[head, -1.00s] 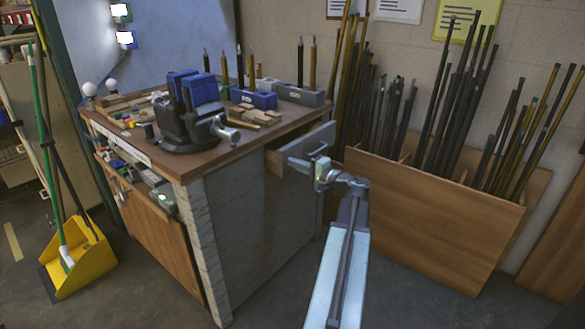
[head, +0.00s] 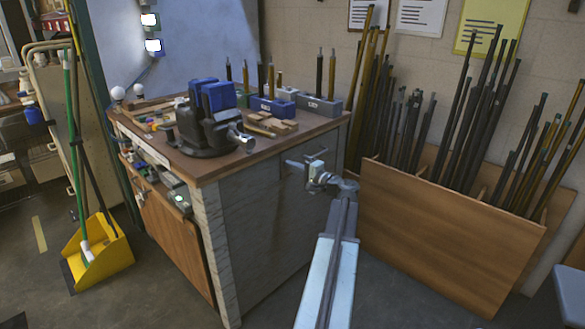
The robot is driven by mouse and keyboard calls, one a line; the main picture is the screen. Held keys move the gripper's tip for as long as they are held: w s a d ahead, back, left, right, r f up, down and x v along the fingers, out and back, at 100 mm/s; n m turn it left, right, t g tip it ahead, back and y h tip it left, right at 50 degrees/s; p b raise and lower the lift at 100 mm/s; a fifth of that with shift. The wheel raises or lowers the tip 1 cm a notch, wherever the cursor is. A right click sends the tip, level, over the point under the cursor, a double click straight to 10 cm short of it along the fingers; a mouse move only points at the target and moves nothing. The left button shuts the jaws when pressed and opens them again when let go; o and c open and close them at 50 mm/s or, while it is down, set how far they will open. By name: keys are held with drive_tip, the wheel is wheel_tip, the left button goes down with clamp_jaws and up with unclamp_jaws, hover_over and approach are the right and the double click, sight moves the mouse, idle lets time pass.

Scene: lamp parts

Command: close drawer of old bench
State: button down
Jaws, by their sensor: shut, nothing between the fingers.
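The old bench (head: 265,235) stands left of the middle, with a brown wooden top and grey sides. Its drawer (head: 333,143) is on the right-hand side, just under the top. The drawer front looks about level with that side, with no visible gap. A small metal handle (head: 316,155) shows on it. My gripper (head: 307,172) is shut and empty, right at the drawer front below the handle. I cannot tell whether it touches. My gripper and wrist hide the lower part of the drawer front.
A vise (head: 205,125) and blue tool holders (head: 272,106) stand on the bench top. A wooden rack (head: 440,240) of metal rods is close on the right of my arm. A yellow dustpan (head: 98,250) and broom stand at the left. Grey floor is open in front.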

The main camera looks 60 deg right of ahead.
drive_tip(key=v, duration=1.4)
drive_tip(key=shift+w, duration=0.15)
